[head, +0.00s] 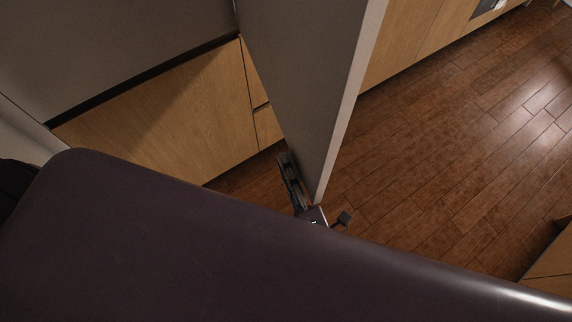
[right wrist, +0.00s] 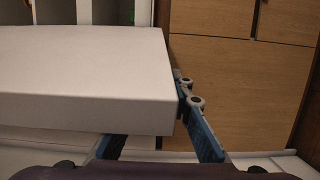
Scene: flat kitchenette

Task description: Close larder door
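The larder door appears to be the tall grey panel (head: 300,80) with a pale edge, standing swung out in the middle of the head view. In the right wrist view a thick pale slab, seemingly the same door (right wrist: 80,65), fills the left and middle. My right gripper (head: 290,172) is beside the door's lower visible end, on its left side. In the wrist view its blue fingers (right wrist: 155,125) are spread wide. One finger lies along the slab's right end, and the other is partly hidden by the slab. Contact is unclear. My left gripper does not show.
Wooden cabinet fronts (head: 170,115) are left of the door, and more cabinets (head: 415,35) run along the back right. Wooden drawer fronts (right wrist: 235,90) show in the wrist view. The brown plank floor (head: 450,140) is clear to the right.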

